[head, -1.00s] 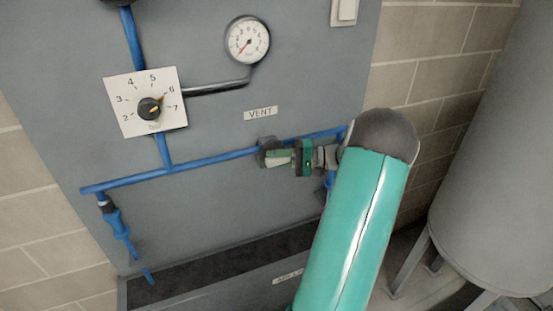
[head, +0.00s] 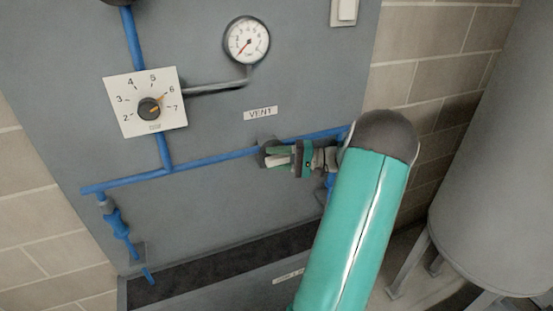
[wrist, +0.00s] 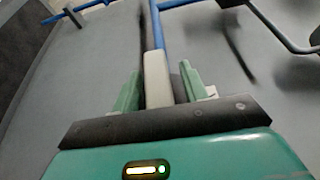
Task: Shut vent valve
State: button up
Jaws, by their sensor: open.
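The vent valve sits on the blue pipe below the VENT label (head: 260,113). Its dark body (head: 266,143) is partly hidden behind my gripper in the head view. A pale lever (wrist: 157,80) rises between my fingers in the wrist view, in line with the blue pipe behind it. My gripper (wrist: 158,88) is open, with one green finger on each side of the lever. I cannot tell whether either finger touches it. In the head view my gripper (head: 279,156) is at the valve, reaching in from the right.
A pressure gauge (head: 247,41) and a numbered dial knob (head: 149,107) are on the grey panel. A blue valve (head: 117,224) hangs at lower left. A dark trough (head: 215,262) runs below. A large grey tank (head: 495,170) stands at right.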

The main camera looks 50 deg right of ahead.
jog(key=v, duration=1.3)
jog(key=shift+s+d, duration=0.2)
jog(key=shift+s, duration=0.1)
